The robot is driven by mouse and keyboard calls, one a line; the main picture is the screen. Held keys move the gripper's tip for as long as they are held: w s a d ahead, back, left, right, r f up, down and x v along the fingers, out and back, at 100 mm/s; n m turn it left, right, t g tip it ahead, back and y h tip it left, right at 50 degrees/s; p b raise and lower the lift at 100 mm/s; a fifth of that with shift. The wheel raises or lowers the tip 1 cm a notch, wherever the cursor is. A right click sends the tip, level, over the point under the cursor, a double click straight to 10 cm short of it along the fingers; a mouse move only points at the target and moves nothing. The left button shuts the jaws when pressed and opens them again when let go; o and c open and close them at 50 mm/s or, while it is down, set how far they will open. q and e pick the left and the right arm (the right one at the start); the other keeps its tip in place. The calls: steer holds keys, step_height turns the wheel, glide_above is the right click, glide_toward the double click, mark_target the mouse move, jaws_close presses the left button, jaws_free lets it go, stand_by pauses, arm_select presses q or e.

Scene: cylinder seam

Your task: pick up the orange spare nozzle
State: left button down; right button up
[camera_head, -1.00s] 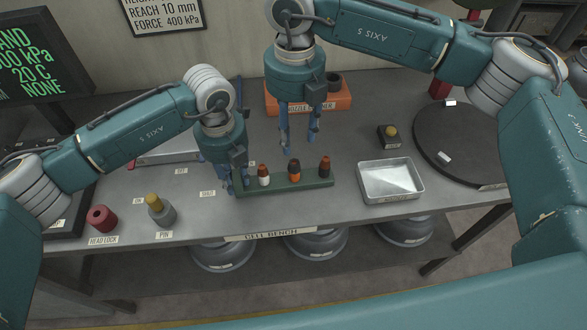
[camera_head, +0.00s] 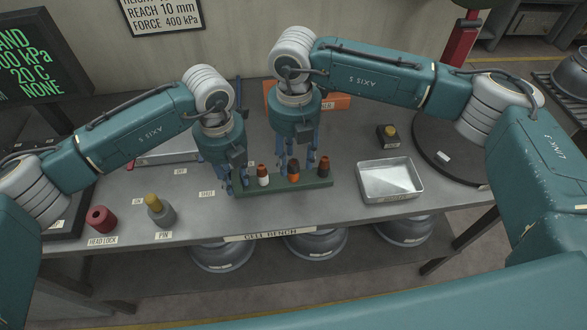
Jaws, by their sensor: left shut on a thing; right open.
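The orange spare nozzle (camera_head: 293,175), with a dark top band, stands upright in the middle of the green rack (camera_head: 310,184) on the bench. A white-bodied nozzle (camera_head: 263,178) stands to its left and a dark nozzle (camera_head: 324,166) to its right. My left gripper (camera_head: 236,187) is shut on the left end of the green rack; its exact contact is hard to see. My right gripper (camera_head: 297,172) is open and points down at the orange nozzle, one finger to each side of it in the picture. I cannot tell how far behind or above the nozzle its fingertips are.
A metal tray (camera_head: 390,197) stands right of the rack. A small dark block with a yellow knob (camera_head: 389,131) and a dark round turntable (camera_head: 432,150) are further right. An orange holder (camera_head: 337,102) is behind.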

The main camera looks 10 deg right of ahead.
mark_target(294, 162)
step_height(294, 162, down, 4)
steer(key=shift+s+r, duration=0.1)
steer(key=shift+r, duration=0.05)
jaws_close()
step_height(294, 162, up, 10)
steer(key=shift+a+r, duration=0.1)
arm_select(q)
steer(key=c, duration=1.3)
jaws_free()
step_height(294, 162, up, 12)
